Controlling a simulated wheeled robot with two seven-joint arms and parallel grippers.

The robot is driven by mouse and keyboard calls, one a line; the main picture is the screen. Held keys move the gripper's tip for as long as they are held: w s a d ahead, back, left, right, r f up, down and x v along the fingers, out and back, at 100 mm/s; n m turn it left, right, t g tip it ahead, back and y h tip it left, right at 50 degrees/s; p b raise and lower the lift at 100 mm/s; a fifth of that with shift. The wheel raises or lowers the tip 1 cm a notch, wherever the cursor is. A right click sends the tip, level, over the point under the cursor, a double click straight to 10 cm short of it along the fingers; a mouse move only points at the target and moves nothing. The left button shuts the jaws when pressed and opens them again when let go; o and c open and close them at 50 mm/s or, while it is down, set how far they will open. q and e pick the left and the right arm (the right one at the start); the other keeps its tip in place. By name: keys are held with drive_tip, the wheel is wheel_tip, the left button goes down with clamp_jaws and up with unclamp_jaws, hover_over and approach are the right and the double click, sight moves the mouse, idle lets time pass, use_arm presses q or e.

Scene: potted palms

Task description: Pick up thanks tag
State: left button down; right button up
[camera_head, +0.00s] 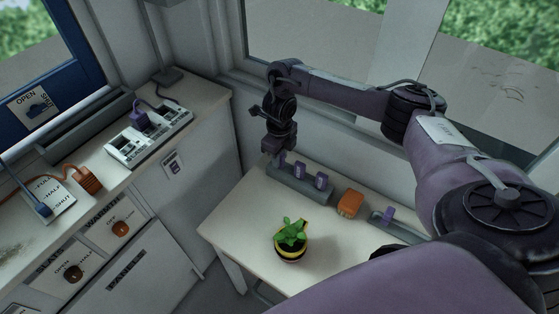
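Several small purple tags stand in a long grey holder (290,189) at the back of the white table (243,215). Two show clearly, a middle tag (300,169) and a right tag (320,180); a third tag (282,158) is partly hidden by my gripper. Their lettering is too small to read, so I cannot tell which one is the thanks tag. My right gripper (277,153) points down over the left end of the holder. Its fingers are too small and dark to tell whether they are open or hold anything. My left gripper is not in view.
A potted plant (291,241) stands at the table's middle. An orange block (350,203) and a grey tray with a purple piece (388,215) lie to the right. A counter with a socket strip (150,138) is at left. Windows and wall close the back.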

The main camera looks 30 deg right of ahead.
drive_tip(key=c, duration=0.5)
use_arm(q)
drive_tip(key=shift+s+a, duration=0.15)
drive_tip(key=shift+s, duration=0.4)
use_arm(e)
drive_tip(key=shift+r, duration=0.1)
